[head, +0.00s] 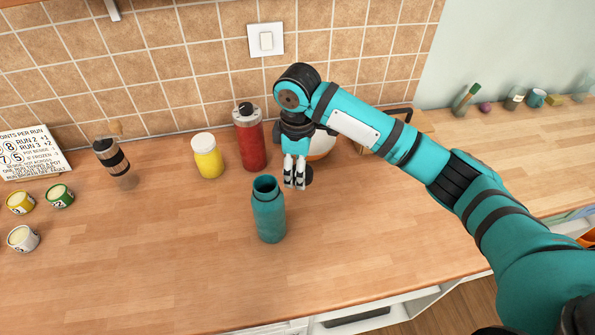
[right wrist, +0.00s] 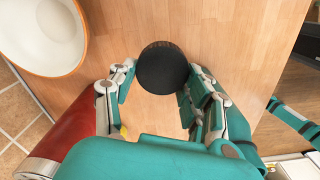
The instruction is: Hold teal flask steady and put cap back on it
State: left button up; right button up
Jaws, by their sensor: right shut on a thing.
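The teal flask (head: 269,215) stands upright on the wooden counter, its mouth open and uncapped. My right gripper (head: 295,184) is shut on a round black cap (head: 306,176), held to the right of and behind the flask, apart from it. In the right wrist view the cap (right wrist: 163,68) sits between the fingertips of the gripper (right wrist: 155,80). I cannot tell the exact gap between cap and counter. My left gripper is not in view.
A red flask (head: 250,140) and a yellow jar (head: 207,160) stand behind the teal flask. A white bowl (right wrist: 47,35) is close to my right gripper. A dark grinder (head: 112,157) and small tubs (head: 60,196) are at left. The counter around the teal flask is clear.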

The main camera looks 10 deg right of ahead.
pick_arm(q)
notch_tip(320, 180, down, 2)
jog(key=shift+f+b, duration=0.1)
jog(key=shift+b, duration=1)
pick_arm(e)
jog(key=s+d+r+m, duration=0.1)
jog(key=s+d+m, duration=0.3)
jog(key=s+m, duration=0.2)
jog(key=s+d+r+m, duration=0.1)
jog(key=s+d+m, duration=0.4)
jog(key=s+m, duration=0.2)
jog(key=shift+s, duration=1.25)
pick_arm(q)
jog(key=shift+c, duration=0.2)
